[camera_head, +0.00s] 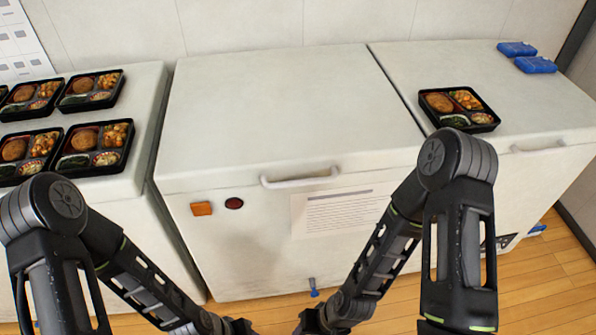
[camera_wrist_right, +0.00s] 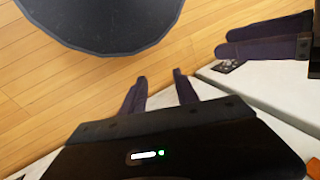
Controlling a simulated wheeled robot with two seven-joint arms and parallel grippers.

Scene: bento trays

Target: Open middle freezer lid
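The middle freezer (camera_head: 290,110) is a white chest with its lid (camera_head: 285,100) shut flat. A pale bar handle (camera_head: 300,181) sits at the lid's front edge. My left gripper (camera_head: 238,327) and right gripper (camera_head: 308,322) are at the bottom edge of the head view, low in front of the freezer and apart from the handle; their fingertips are cut off there. In the right wrist view, my right gripper's fingers (camera_wrist_right: 160,88) are spread and empty. My left gripper (camera_wrist_right: 230,42) shows at the upper right there, seen side-on, so its opening is unclear.
Several bento trays (camera_head: 93,150) lie on the left freezer (camera_head: 140,120). One bento (camera_head: 458,109) and two blue packs (camera_head: 535,64) lie on the right freezer (camera_head: 545,100). The middle lid's top is clear. A paper notice (camera_head: 340,209) is on its front; wooden floor (camera_head: 545,275) lies before it.

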